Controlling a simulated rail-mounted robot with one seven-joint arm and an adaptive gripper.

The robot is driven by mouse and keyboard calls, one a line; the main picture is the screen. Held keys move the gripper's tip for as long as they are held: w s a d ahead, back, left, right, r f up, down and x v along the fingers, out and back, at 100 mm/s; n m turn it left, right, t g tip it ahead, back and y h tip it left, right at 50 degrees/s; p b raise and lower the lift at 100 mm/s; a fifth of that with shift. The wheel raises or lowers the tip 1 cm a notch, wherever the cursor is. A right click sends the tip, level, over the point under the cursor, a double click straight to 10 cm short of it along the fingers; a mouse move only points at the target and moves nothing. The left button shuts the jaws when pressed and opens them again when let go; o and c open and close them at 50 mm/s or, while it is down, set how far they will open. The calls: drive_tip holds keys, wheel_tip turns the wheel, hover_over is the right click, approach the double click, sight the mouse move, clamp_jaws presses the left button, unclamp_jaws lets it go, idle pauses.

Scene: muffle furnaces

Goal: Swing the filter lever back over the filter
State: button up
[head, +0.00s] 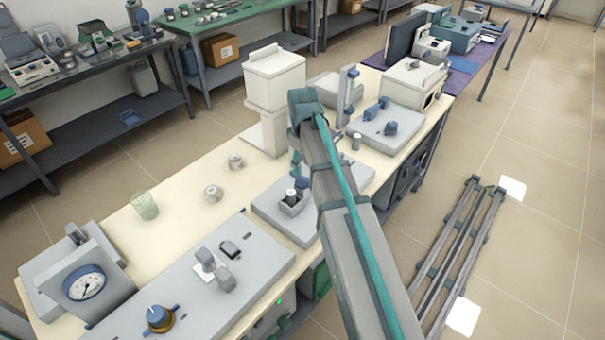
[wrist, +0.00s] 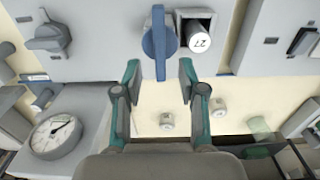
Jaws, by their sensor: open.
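A blue lever (wrist: 160,45) with a broad round middle stands on a grey unit in the wrist view, its narrow end pointing down the picture.
A grey panel with a blue knob (head: 158,318) and a dial gauge (head: 85,285) stand at the front left of the bench. Small metal pots (head: 213,193) and a glass beaker (head: 145,205) stand on open bench. A white tower (head: 272,95) rises behind the unit.

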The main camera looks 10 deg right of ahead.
sight(303, 178)
drive_tip(key=shift+f+p, duration=0.55)
drive_tip(key=shift+f, duration=2.1)
drive_tip(key=shift+c, duration=0.3)
clamp_jaws()
